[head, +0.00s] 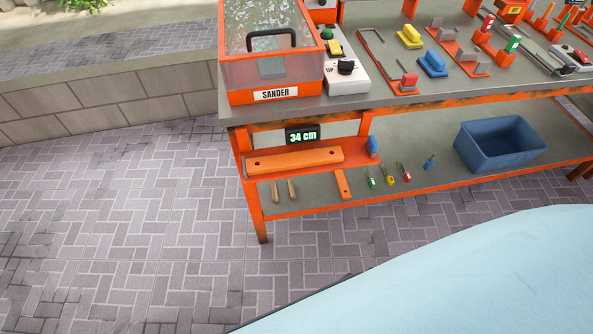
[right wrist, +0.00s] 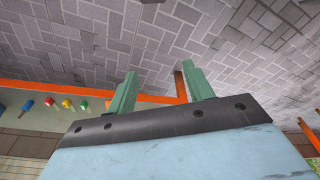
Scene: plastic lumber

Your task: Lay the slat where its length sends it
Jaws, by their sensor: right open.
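An orange slat (head: 295,159) with a hole near each end lies along an orange ledge on the lower level of the bench. A small display (head: 303,136) above it reads 34 cm, and a blue piece (head: 373,147) stands at the ledge's right end. A shorter orange bar (head: 343,184) lies just below the ledge. In the right wrist view my right gripper (right wrist: 158,80) is open and empty, its two green fingers apart above the paving, near an orange bench rail. It is not seen in the head view. My left gripper is in neither view.
A blue bin (head: 499,160) stands on the lower shelf, with several small coloured-handle tools (head: 390,177) left of it. The sander box (head: 268,60) and several yellow, blue and red fixtures crowd the bench top (head: 345,112). The paved floor (head: 130,240) at left is clear.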

